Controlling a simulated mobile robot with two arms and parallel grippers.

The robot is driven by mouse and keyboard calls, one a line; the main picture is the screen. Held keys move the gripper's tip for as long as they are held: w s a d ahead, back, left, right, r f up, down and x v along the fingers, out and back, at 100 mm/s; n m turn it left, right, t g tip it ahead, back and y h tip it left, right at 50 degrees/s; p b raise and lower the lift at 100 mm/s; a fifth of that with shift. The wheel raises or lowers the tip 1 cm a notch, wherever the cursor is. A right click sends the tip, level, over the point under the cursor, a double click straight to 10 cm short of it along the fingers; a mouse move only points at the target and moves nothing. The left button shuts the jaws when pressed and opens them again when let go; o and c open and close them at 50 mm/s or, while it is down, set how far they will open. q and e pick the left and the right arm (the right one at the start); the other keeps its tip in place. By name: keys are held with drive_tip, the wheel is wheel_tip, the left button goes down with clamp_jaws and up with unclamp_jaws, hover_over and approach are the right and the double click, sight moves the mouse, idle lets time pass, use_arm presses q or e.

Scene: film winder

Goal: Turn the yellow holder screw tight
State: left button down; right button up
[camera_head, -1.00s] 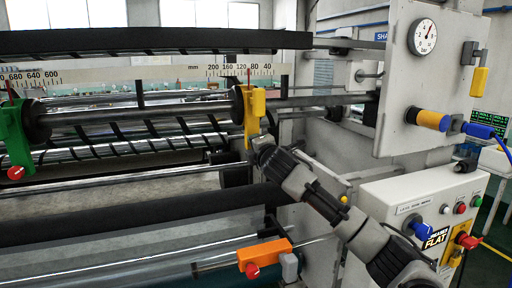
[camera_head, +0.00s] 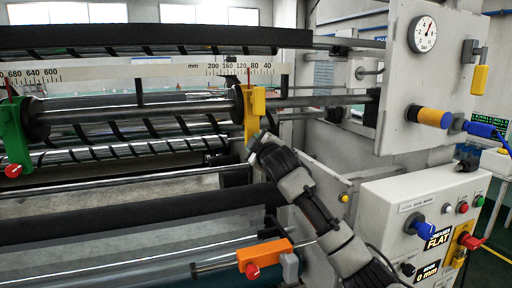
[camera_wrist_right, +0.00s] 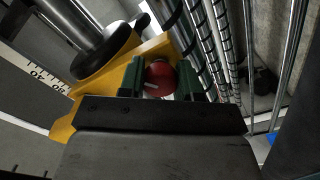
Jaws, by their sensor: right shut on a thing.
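The yellow holder (camera_head: 252,112) hangs on the shaft just below the ruler scale in the head view, and it also shows in the right wrist view (camera_wrist_right: 64,128). Its red screw (camera_wrist_right: 160,78) sits between the dark green fingers of my right gripper (camera_wrist_right: 161,80) in the wrist view. The gripper is shut on the screw. In the head view my right gripper (camera_head: 258,146) is at the lower end of the holder, and the screw is hidden behind it. My left gripper is not in view.
A green holder (camera_head: 17,140) with a red screw (camera_head: 13,170) is at the left end of the shaft. An orange block (camera_head: 264,254) with a red knob is on the lower rod. A control box (camera_head: 425,215) and a gauge panel (camera_head: 405,130) stand at the right.

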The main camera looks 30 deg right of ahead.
drive_tip(key=shift+f+m, duration=0.25)
drive_tip(key=shift+m, duration=0.45)
drive_tip(key=o, duration=0.9)
drive_tip(key=shift+r, duration=0.15)
drive_tip(key=b+v, duration=0.5)
drive_tip(key=v, duration=0.6)
drive_tip(key=shift+d+b, duration=0.1)
drive_tip(key=shift+b, duration=0.2)
drive_tip(key=shift+w, duration=0.1)
